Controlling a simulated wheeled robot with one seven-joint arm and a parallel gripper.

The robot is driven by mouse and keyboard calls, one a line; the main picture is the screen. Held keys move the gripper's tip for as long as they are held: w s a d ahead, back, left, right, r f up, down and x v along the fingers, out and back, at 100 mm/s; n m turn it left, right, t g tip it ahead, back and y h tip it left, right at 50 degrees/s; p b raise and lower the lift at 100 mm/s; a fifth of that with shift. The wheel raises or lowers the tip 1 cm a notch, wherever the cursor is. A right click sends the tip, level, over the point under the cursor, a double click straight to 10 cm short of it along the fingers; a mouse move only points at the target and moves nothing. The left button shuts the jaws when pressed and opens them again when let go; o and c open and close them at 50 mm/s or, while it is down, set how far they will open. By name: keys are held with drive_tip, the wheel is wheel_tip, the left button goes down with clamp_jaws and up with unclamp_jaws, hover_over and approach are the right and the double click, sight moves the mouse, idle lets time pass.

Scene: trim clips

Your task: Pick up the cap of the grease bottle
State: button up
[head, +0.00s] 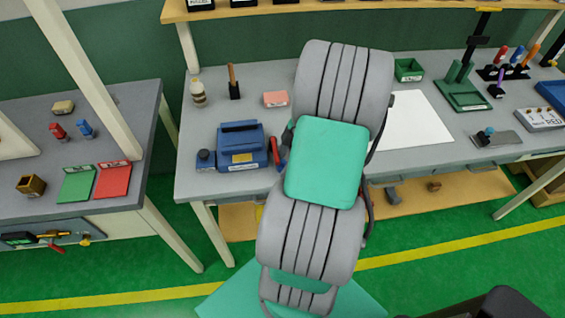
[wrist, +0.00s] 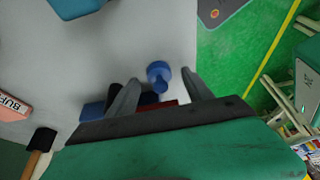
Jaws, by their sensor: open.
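A small blue round piece with a narrower nozzle-like end (wrist: 158,75) shows between my fingers in the wrist view. It looks like a bottle cap, but I cannot tell if it sits on a bottle. My gripper (wrist: 160,90) is open, with one finger on each side of it and visible gaps. In the head view my arm hides the gripper and this piece. A cream bottle with dark bands (head: 198,93) stands at the back left of the bench; I see no label naming it as grease.
A blue box-shaped device (head: 241,146) stands on the bench (head: 330,185) left of my arm, near red parts (head: 275,150). The bench edge lies right of the fingers in the wrist view.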

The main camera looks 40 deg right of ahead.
clamp_jaws()
idle(0.6)
